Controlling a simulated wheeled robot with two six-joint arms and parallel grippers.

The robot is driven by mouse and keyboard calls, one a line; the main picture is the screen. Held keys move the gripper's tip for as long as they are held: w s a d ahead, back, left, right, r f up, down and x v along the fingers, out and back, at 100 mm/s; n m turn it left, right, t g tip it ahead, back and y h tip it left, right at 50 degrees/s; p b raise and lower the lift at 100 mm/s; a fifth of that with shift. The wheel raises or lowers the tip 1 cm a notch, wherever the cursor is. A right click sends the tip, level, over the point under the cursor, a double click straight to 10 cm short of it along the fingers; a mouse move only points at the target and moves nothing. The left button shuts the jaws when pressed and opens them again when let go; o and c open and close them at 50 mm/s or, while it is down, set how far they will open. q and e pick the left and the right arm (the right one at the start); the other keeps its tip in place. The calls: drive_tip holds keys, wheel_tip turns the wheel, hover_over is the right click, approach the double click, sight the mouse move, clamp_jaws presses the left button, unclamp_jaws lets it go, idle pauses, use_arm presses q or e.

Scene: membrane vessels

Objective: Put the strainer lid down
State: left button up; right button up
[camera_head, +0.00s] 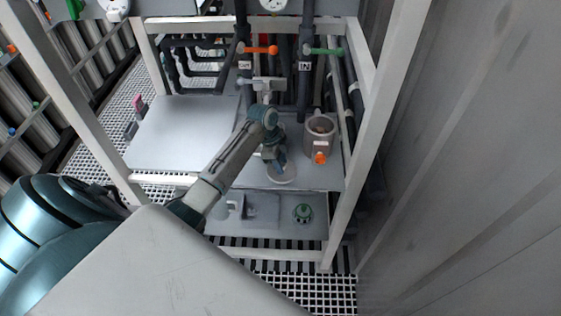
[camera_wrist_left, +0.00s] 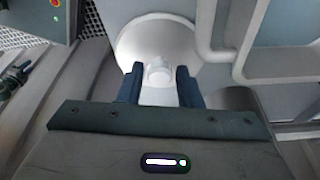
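The strainer lid (camera_head: 284,179) is a pale round disc under my left gripper (camera_head: 278,160), over the front of the grey shelf. In the left wrist view the lid (camera_wrist_left: 180,42) is white, with a small knob and stem between the two dark fingers of my left gripper (camera_wrist_left: 160,88). The fingers sit close on both sides of the stem and appear shut on it. I cannot tell whether the lid touches the shelf. The strainer housing (camera_head: 311,139) is an open beige cup with an orange valve on its front, right of the lid. My right gripper is out of view.
The grey shelf (camera_head: 235,178) has a raised flat panel (camera_head: 180,130) on its left. Pipes with an orange handle (camera_head: 262,50) and a green handle (camera_head: 325,51) stand behind. A white frame post (camera_head: 372,140) stands at right. A green item (camera_head: 303,213) sits on the lower tray.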

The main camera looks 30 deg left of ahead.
sight(272, 168)
use_arm(q)
drive_tip(key=shift+o, duration=1.1)
drive_tip(key=shift+r, duration=0.25)
drive_tip(key=b+v, duration=0.3)
drive_tip(key=v, duration=0.9)
drive_tip(key=shift+a+f, duration=0.1)
